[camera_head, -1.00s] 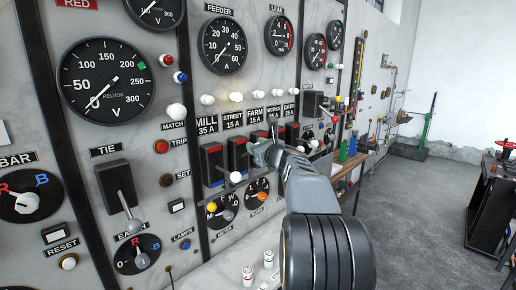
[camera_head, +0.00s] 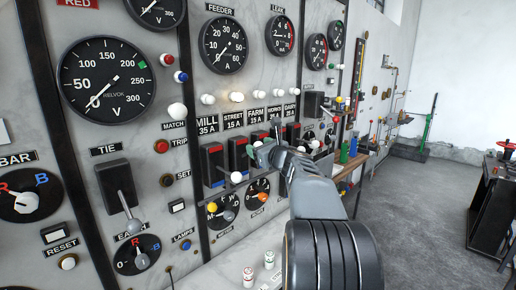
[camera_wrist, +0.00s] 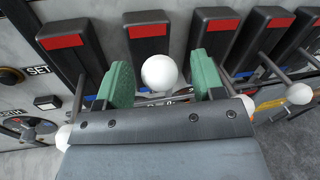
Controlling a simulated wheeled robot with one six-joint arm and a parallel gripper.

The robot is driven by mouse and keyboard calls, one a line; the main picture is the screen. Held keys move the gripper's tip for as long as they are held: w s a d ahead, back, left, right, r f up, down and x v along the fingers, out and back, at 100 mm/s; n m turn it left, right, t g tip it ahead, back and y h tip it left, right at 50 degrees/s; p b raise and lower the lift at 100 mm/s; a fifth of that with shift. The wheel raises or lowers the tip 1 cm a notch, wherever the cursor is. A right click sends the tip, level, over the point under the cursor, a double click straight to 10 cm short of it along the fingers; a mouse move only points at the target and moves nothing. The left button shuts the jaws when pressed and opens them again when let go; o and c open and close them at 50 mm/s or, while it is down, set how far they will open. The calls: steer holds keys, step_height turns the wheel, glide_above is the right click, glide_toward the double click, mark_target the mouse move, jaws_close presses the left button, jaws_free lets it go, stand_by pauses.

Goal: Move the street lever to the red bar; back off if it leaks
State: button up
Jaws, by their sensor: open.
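The row of feeder switches has red bars at the top. The street switch (camera_head: 238,153) is second from the left, under its STREET 15 A label; it also shows in the wrist view (camera_wrist: 150,42). A white ball knob (camera_wrist: 159,72), apparently the street lever's, sits between my green fingers, in front of that switch's lower part. My gripper (camera_head: 262,152) is open, a finger on each side of the knob, with gaps visible. The lever's rod is mostly hidden. The LEAK dial (camera_head: 280,35) is above, with a red arc at its right; its reading is too small to tell.
The mill switch (camera_wrist: 66,48) stands close on the left, its white knob (camera_head: 236,177) sticking out near my gripper. The farm switch (camera_wrist: 213,38) is close on the right, with more lever knobs (camera_wrist: 299,94) beyond. Open floor (camera_head: 420,200) lies right.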

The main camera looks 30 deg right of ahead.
steer(key=s+b, duration=0.3)
steer(key=s, duration=0.9)
steer(key=shift+s+a, duration=0.15)
steer(key=shift+s, duration=0.15)
steer(key=s+a+f+n+g+y, duration=0.15)
steer(key=a+f+n+g, duration=0.25)
steer(key=f+n, duration=0.4)
steer(key=s+a+f+n+g, duration=0.2)
steer(key=a+f+n+g, duration=0.2)
steer(key=f+n, duration=0.35)
steer(key=s+a+f+n+g, duration=0.3)
steer(key=s+a+f+n, duration=0.1)
steer(key=a+n, duration=0.5)
steer(key=s+a+f+n+g+h, duration=0.1)
steer(key=s+a+f+n+g, duration=0.1)
steer(key=s+a+f+n, duration=0.3)
steer(key=shift+s+a+f+n+g, duration=0.35)
steer(key=shift+a+f+n, duration=0.6)
steer(key=shift+a+n, duration=1.15)
